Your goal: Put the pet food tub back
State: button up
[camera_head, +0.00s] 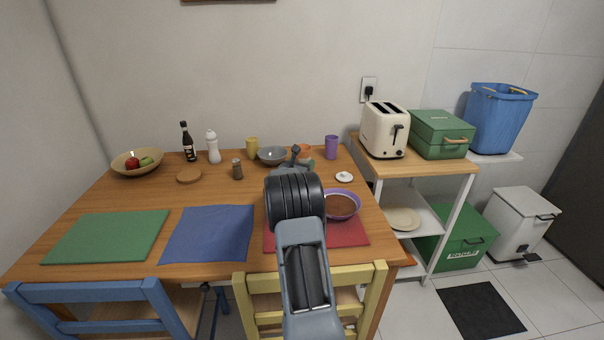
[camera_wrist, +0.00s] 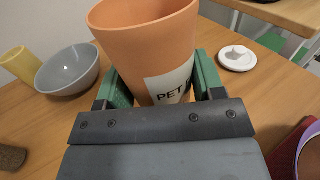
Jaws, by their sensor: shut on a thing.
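The pet food tub (camera_wrist: 148,42) is an orange, tapered tub with a white label reading "PET" in the wrist view. My gripper (camera_wrist: 155,88) has its green fingers on either side of the tub and is shut on it. In the head view only a small orange part of the tub (camera_head: 304,149) shows past my arm, near the table's back edge. My arm hides most of my gripper (camera_head: 303,160) there. I cannot tell whether the tub's base touches the table.
A grey bowl (camera_head: 272,156) and yellow cup (camera_head: 252,148) stand left of the tub. A purple cup (camera_head: 331,147) and small white round piece (camera_head: 344,177) are right. A purple bowl (camera_head: 341,205) sits nearer. The toaster (camera_head: 384,130) and green box (camera_head: 440,134) occupy the side shelf.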

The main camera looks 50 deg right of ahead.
jog(key=shift+w+d+f+b, duration=0.1)
jog(key=shift+w+f+b, duration=0.05)
jog(key=shift+f, duration=0.75)
jog(key=shift+w+d+f+b, duration=0.1)
jog(key=shift+f+b, duration=0.05)
jog(key=shift+f, duration=0.7)
jog(key=shift+f, duration=0.2)
jog(key=o, duration=1)
jog(key=shift+o, duration=0.2)
jog(key=shift+r, duration=0.1)
jog(key=shift+a+r, duration=0.15)
jog(key=v, duration=1.2)
